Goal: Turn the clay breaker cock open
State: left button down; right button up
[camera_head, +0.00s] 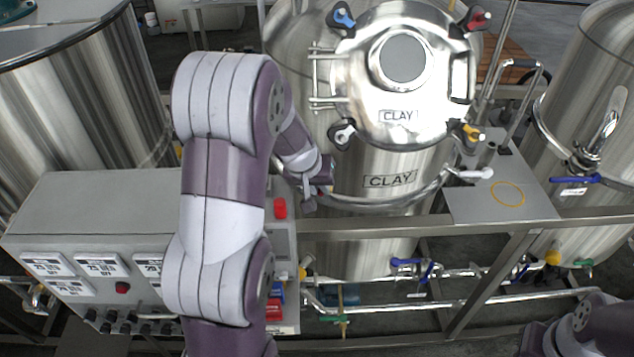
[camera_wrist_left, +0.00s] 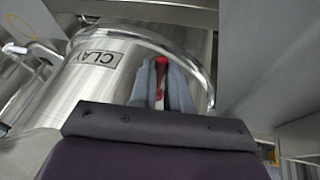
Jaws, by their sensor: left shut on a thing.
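The steel tank marked CLAY (camera_head: 350,240) stands in the middle of the head view, with its round lid (camera_head: 425,90) on top. My left gripper (camera_head: 318,196) is at the tank's left side, below the lid. In the left wrist view, the left gripper (camera_wrist_left: 161,82) is shut on a slim red handle (camera_wrist_left: 160,61), which I take to be the clay breaker cock's. The fingers hide most of it, and I cannot tell its angle. The CLAY label also shows in the left wrist view (camera_wrist_left: 96,58). My right gripper is outside the frames.
A grey control box (camera_head: 90,210) with labels and knobs stands at the left. A steel rail (camera_head: 400,228) crosses in front of the tank. Pipes with a blue-handled valve (camera_head: 412,268) run below. A grey plate (camera_head: 470,205) and another tank (camera_head: 600,90) are at the right.

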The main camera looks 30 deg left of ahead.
pick_arm(q)
jog(key=shift+d+r+n+p, duration=0.3)
jog(key=shift+d+r+p, duration=0.05)
jog(key=shift+p, duration=0.1)
jog(key=shift+w+d+f+y, duration=0.1)
jog(key=shift+w+f+y, duration=0.05)
jog(key=shift+y, duration=0.15)
jog(key=shift+f+n, duration=0.15)
jog(key=shift+n, duration=0.15)
jog(key=c, duration=1.1)
grip_release()
